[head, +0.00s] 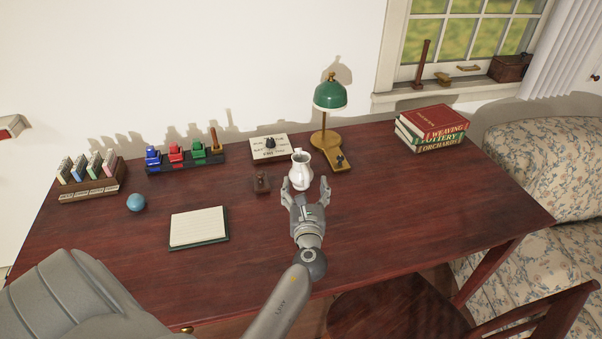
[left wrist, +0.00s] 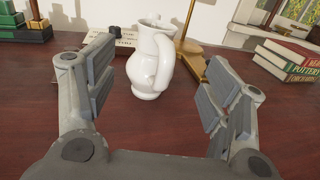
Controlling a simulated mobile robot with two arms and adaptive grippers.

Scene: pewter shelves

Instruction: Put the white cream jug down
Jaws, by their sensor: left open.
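The white cream jug (head: 300,170) stands upright on the dark red-brown desk (head: 370,212), in front of the green lamp. In the left wrist view the jug (left wrist: 151,62) shows upright with its handle toward the right. My left gripper (head: 306,187) is open just on the near side of the jug, its fingers pointing at it. In the left wrist view the two fingers (left wrist: 158,85) are spread wide, with the jug showing between and beyond them. No finger visibly touches it. My right gripper is not in view.
A small brown block (head: 262,183) stands close left of the jug. Behind are a sign card (head: 269,148) and the green lamp (head: 330,95). A notepad (head: 198,228) and blue ball (head: 136,202) lie left, stacked books (head: 432,127) right. The desk's right front is clear.

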